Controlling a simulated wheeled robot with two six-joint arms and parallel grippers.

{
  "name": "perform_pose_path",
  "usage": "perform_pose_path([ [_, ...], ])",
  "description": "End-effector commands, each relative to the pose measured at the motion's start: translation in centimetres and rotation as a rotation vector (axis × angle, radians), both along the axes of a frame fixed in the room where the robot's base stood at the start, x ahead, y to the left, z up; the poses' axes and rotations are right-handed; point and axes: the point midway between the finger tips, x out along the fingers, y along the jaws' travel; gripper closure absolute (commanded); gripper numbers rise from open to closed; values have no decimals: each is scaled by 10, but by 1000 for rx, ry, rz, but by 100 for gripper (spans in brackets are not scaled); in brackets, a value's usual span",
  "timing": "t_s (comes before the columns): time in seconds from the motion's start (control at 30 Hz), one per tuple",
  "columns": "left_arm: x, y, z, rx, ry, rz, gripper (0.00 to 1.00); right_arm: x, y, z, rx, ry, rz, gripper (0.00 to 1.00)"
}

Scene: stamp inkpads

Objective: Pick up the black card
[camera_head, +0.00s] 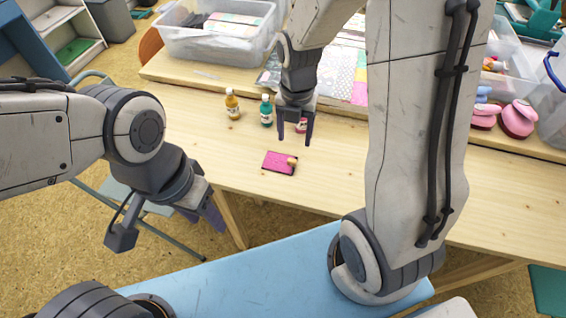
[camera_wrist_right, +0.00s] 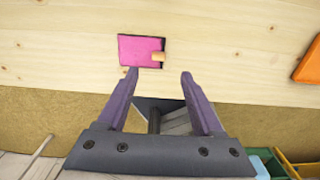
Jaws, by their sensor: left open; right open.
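A flat pink rectangle (camera_head: 276,162) with a black edge lies on the wooden table, near its front edge. It also shows in the right wrist view (camera_wrist_right: 138,50), with black along its right side. A small tan wooden piece (camera_head: 292,161) sits at its right side. No separate black card is clear to me. My right gripper (camera_head: 296,132) is open and empty above the table, just beyond the pink rectangle in the head view. My left gripper (camera_head: 166,224) is open and empty, off the table's front edge at the left.
A yellow bottle (camera_head: 232,104), a teal bottle (camera_head: 266,111) and a red item (camera_head: 301,126) stand behind. A clear bin (camera_head: 215,42) and patterned sheets (camera_head: 345,62) lie on the raised back shelf. An orange object (camera_wrist_right: 308,64) lies right in the wrist view. Table around the pink rectangle is clear.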

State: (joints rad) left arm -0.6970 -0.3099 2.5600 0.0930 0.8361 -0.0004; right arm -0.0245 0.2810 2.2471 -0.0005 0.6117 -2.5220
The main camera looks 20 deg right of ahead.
Motion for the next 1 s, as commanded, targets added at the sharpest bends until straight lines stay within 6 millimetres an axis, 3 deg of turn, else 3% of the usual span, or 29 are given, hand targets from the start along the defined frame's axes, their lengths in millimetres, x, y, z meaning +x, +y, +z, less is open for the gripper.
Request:
perform_pose_path([
  [0.2, 0, 0, -7, 0, 0, 0, 50, -1, 0, -36, 0, 5, 3, 32],
  [0.43, 0, 0, -10, 0, 0, 0, 50, -1, 1, -54, 0, 5, 2, 32],
  [0.7, 0, 0, -16, 0, 0, 0, 50, -1, 3, -92, 1, 4, 1, 32],
  [1.0, 0, 0, -16, 0, 0, 0, 50, 0, 3, -96, 0, 1, 1, 32],
])
